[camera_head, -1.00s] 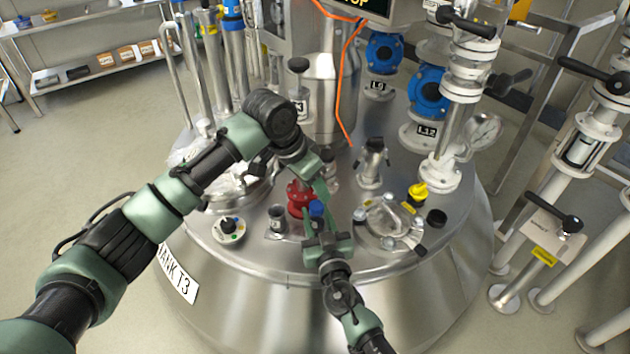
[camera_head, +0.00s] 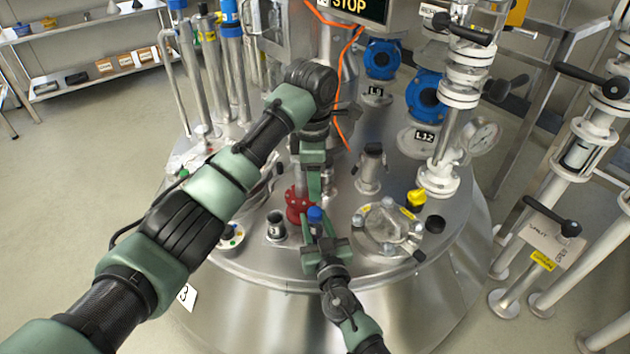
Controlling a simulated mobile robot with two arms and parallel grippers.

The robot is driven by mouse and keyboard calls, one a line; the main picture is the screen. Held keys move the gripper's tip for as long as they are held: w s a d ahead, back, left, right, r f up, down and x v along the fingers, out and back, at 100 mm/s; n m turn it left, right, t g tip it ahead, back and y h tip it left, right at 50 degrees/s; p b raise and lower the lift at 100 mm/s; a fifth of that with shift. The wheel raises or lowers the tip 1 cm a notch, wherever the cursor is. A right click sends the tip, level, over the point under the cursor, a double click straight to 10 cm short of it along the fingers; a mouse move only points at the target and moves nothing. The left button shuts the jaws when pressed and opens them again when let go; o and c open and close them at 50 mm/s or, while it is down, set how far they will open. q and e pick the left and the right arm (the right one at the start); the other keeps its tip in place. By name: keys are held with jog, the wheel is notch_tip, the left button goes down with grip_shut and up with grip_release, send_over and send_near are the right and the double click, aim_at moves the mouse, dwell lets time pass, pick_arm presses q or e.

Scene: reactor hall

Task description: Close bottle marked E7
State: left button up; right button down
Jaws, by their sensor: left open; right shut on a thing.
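A small blue-topped thing (camera_head: 315,214), which looks like the bottle, stands between the fingers of my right gripper (camera_head: 317,228) at the front of the tank lid. The gripper is shut on it and hides most of its body. No E7 mark is readable, and I cannot tell whether the blue part is a seated cap. My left gripper (camera_head: 314,187) is open and points down just above and behind the blue top. I cannot see anything held in it.
A red flanged fitting (camera_head: 297,204) stands close to the left of the grippers. A small dark-topped metal cup (camera_head: 276,224) sits beside it. A clamped round hatch (camera_head: 390,232) and a yellow-topped fitting (camera_head: 416,200) are to the right. A metal valve (camera_head: 371,170) stands behind.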

aim_at(315, 211)
pick_arm(q)
jog(key=n, duration=0.3)
jog(key=shift+s+g, duration=0.25)
jog(key=shift+g, duration=0.05)
jog(key=shift+f, duration=4.1)
